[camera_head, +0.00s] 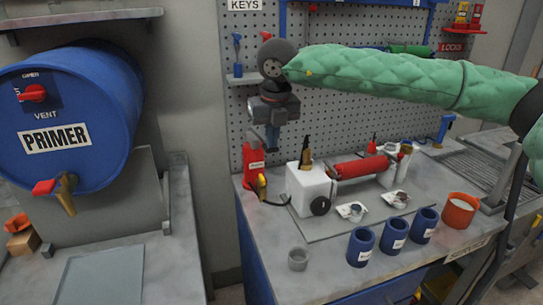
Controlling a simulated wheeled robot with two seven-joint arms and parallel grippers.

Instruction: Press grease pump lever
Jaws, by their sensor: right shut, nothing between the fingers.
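A red device with a pale label (253,163), which looks like the grease pump, stands upright at the back left of the workbench. I cannot make out its lever clearly. My right arm, in a green padded sleeve, reaches in from the right. My right gripper (272,138) points down just above and to the right of the red device, shut and empty. I cannot tell whether it touches the device. My left gripper is not in view.
A roller coater with a white block (310,188) and red roller (361,168) stands right of the red device. Several blue cups and an orange cup (460,210) line the bench front. A pegboard (340,100) rises behind. A blue primer drum (75,110) is at left.

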